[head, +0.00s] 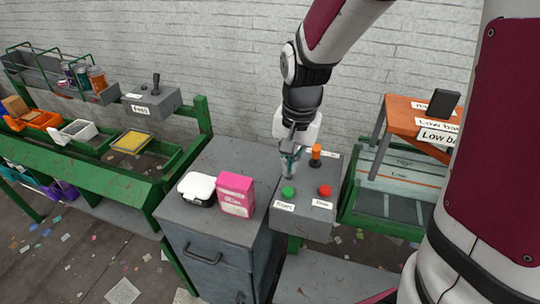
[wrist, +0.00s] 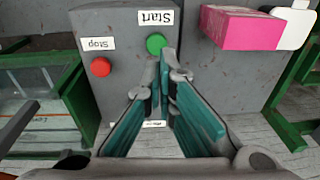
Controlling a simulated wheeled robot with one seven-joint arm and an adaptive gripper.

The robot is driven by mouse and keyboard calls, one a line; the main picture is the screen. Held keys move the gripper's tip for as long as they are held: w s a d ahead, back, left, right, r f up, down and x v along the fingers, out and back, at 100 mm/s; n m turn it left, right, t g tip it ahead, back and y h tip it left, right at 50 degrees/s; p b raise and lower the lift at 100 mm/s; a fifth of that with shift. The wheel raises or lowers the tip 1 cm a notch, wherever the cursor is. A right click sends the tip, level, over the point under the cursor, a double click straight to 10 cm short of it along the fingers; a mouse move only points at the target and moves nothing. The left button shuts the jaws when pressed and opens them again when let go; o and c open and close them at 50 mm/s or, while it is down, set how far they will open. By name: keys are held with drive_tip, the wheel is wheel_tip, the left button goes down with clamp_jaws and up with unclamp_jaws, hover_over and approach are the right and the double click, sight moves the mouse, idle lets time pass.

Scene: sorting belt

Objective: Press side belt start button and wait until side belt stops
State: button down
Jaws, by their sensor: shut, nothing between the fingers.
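The green start button (head: 288,193) sits on a grey control box (head: 318,228) above a label reading Start. It also shows in the wrist view (wrist: 156,43), just beyond my fingertips, with the label upside down. A red button (head: 325,190) with a Stop label is to its right in the head view. My gripper (head: 291,158) is shut and empty, pointing down above and behind the green button. In the wrist view my teal-padded fingers (wrist: 164,58) meet close to the green button. I cannot tell whether they touch it.
A pink box (head: 236,194) and a white-and-black container (head: 197,189) stand on the grey cabinet left of the buttons. An orange-topped lever (head: 315,155) rises behind the red button. A green-framed belt (head: 80,175) with bins is at left.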

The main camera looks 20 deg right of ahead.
sight(287, 190)
drive_tip(key=f, duration=0.7)
drive_tip(key=shift+w+f, duration=0.2)
drive_tip(key=shift+w, duration=0.2)
